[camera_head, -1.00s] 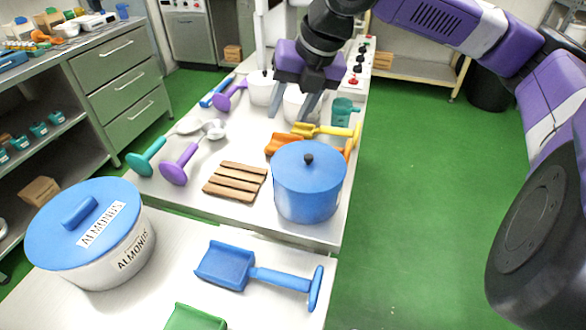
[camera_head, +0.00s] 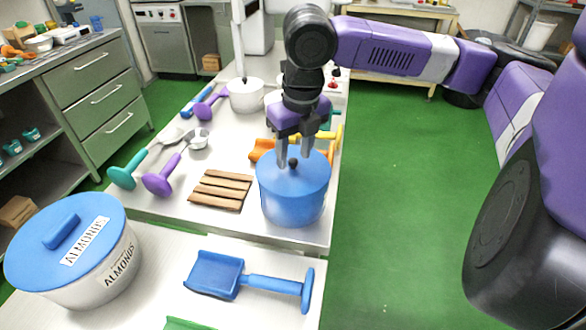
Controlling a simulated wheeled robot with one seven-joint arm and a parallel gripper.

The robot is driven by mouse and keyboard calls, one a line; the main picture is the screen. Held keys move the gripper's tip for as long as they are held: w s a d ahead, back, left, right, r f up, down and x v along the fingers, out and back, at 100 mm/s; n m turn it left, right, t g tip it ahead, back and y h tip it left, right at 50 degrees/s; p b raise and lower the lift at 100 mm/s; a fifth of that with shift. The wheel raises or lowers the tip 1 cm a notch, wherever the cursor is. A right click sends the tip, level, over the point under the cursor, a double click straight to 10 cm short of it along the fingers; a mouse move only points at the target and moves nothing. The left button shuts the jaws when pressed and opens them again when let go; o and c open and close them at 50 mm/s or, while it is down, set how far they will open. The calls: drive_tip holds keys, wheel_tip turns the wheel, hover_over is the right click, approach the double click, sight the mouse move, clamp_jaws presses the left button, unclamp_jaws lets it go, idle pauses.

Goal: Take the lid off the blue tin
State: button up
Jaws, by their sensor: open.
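The blue tin (camera_head: 291,206) stands upright near the front right edge of the far table section. Its blue lid (camera_head: 272,172) is on top, with a small dark round knob (camera_head: 293,163) in the middle. My gripper (camera_head: 294,160) points straight down over the lid, with its two grey fingers apart. The fingertips are at about the height of the knob, one on each side of it in this view. I cannot tell whether they touch the lid.
A wooden slatted trivet (camera_head: 221,189) lies left of the tin. Yellow and orange scoops (camera_head: 262,149) lie close behind it. A white pot marked ALMONDS (camera_head: 107,282) with a blue lid and a blue scoop (camera_head: 217,274) are in front. Green floor is clear on the right.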

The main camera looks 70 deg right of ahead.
sight(293, 160)
drive_tip(key=shift+f, duration=0.5)
clamp_jaws()
drive_tip(key=shift+r, duration=0.15)
wheel_tip(293, 160, up, 23)
drive_tip(key=p, duration=0.5)
idle(0.5)
